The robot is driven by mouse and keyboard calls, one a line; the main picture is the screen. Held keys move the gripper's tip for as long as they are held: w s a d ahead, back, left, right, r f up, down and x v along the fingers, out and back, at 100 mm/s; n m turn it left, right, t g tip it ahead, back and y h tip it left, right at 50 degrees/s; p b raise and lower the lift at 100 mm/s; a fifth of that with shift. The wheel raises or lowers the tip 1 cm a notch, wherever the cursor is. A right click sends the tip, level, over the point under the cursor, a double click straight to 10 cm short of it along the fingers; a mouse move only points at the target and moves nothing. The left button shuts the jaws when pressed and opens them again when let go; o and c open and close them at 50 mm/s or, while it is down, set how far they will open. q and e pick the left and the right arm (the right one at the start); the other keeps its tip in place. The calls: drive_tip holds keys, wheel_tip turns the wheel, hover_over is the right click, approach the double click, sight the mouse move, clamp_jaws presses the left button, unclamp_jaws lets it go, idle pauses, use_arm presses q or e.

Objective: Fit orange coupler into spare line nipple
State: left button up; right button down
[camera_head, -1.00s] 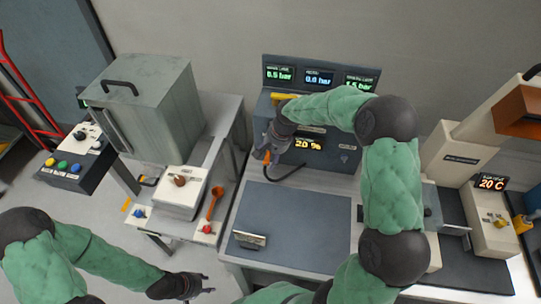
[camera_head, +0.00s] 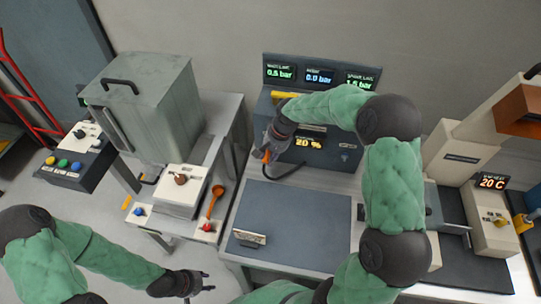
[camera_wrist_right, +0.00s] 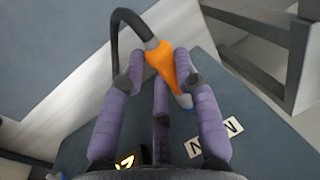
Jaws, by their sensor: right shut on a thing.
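The orange coupler (camera_wrist_right: 161,60) is held between the purple fingers of my right gripper (camera_wrist_right: 162,82). A black hose runs from its upper end, and a grey metal tip shows at its lower end in the right wrist view. In the head view the coupler (camera_head: 265,155) shows as a small orange patch at the right gripper (camera_head: 268,148), in front of the left side of the dark console (camera_head: 345,150). The spare line nipple cannot be made out; my right arm covers much of the console. My left gripper (camera_head: 206,283) is low at the bottom, empty, with its fingers apart.
The blue-grey work mat (camera_head: 295,225) lies below the console with a small metal plate (camera_head: 249,238) on it. Most of the mat is clear.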

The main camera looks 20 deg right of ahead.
drive_tip(key=shift+s+a, duration=0.2)
drive_tip(key=shift+s, duration=0.05)
drive_tip(key=shift+s+a, duration=0.15)
drive_tip(key=shift+s, duration=0.05)
drive_tip(key=shift+s+a, duration=0.5)
drive_tip(key=shift+s, duration=0.2)
drive_tip(key=shift+s+a, duration=0.5)
drive_tip(key=shift+s, duration=0.15)
drive_tip(key=shift+s+a, duration=0.1)
drive_tip(key=shift+s, duration=0.1)
drive_tip(key=shift+s+a+p, duration=0.2)
drive_tip(key=shift+s+a, duration=0.4)
drive_tip(key=shift+s, duration=0.2)
drive_tip(key=shift+s+a+p, duration=0.2)
drive_tip(key=shift+s+a, duration=0.4)
drive_tip(key=shift+s, duration=0.2)
drive_tip(key=shift+d, duration=0.1)
drive_tip(key=s+d+g+h+p, duration=0.1)
drive_tip(key=s+d+h, duration=0.1)
drive_tip(key=s+d, duration=0.6)
drive_tip(key=s+d+g+h, duration=0.2)
drive_tip(key=s+d, duration=0.5)
drive_tip(key=d, duration=0.5)
drive_tip(key=shift+s+d+n+g+h+p, duration=0.3)
drive_tip(key=shift+s+d+n+h+p, duration=0.05)
drive_tip(key=shift+n+h, duration=0.05)
